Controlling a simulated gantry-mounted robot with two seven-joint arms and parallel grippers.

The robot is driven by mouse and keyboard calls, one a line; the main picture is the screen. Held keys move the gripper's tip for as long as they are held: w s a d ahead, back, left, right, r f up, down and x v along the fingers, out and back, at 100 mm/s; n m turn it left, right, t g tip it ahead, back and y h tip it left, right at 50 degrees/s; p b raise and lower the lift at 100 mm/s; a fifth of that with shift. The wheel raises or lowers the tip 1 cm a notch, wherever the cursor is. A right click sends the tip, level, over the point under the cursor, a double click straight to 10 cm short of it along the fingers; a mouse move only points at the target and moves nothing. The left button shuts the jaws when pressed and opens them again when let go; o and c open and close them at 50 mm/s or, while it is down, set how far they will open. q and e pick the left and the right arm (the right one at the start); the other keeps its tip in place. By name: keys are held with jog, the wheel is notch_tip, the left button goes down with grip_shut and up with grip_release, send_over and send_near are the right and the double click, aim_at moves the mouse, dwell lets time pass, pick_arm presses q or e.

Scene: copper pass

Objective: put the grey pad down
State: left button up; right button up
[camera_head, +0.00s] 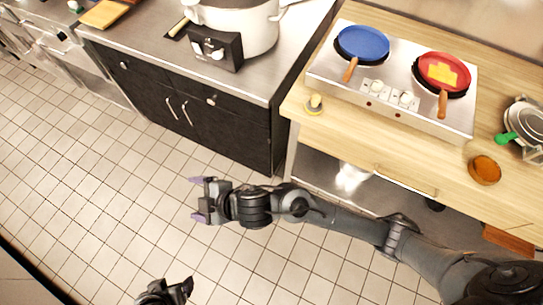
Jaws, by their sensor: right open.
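My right gripper (197,199) is open, its two purple-tipped fingers apart with nothing between them. It hangs over the tiled floor in front of the dark cabinet. My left gripper (168,291) shows only in part at the bottom edge, and I cannot tell how its jaws stand or whether it holds anything. I see no plain grey pad. A small yellow-topped item with a greyish base (314,104) sits at the left front of the wooden counter (296,107); I cannot tell whether it is a pad. No gripper is close to it.
A stove (327,69) on the counter bears a blue pan (363,43) and a red pan (431,67) with yellow food. An orange-filled bowl (485,170) stands at the right. A large white pot (238,25) stands at the upper left. The floor (90,180) is clear.

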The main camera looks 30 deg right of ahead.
pick_arm(q)
jog(key=shift+d, duration=0.15)
pick_arm(e)
jog(key=s+d+f+m+g+h, duration=0.1)
jog(key=s+d+m, duration=0.3)
jog(key=d, duration=0.5)
jog(key=s+d+f+m+g+h, duration=0.2)
jog(key=s+d+f+m+h, duration=0.2)
jog(key=d, duration=0.5)
jog(key=s+d+f+m+g+h, duration=0.1)
jog(key=s+d+f+m+h, duration=0.1)
jog(key=s+d+m, duration=0.4)
jog(key=s+d+f, duration=0.1)
jog(key=s+d, duration=0.1)
jog(key=d, duration=0.2)
jog(key=shift+f+h, duration=0.2)
jog(key=shift+h, duration=0.2)
jog(key=shift+d, duration=0.1)
pick_arm(q)
jog(key=shift+r, duration=0.15)
jog(key=shift+o, duration=0.4)
notch_tip(320, 180, up, 17)
jog(key=p, duration=1.7)
jog(key=shift+r+p, duration=0.2)
jog(key=shift+p, duration=0.1)
pick_arm(e)
notch_tip(320, 180, up, 18)
jog(key=shift+f, duration=0.25)
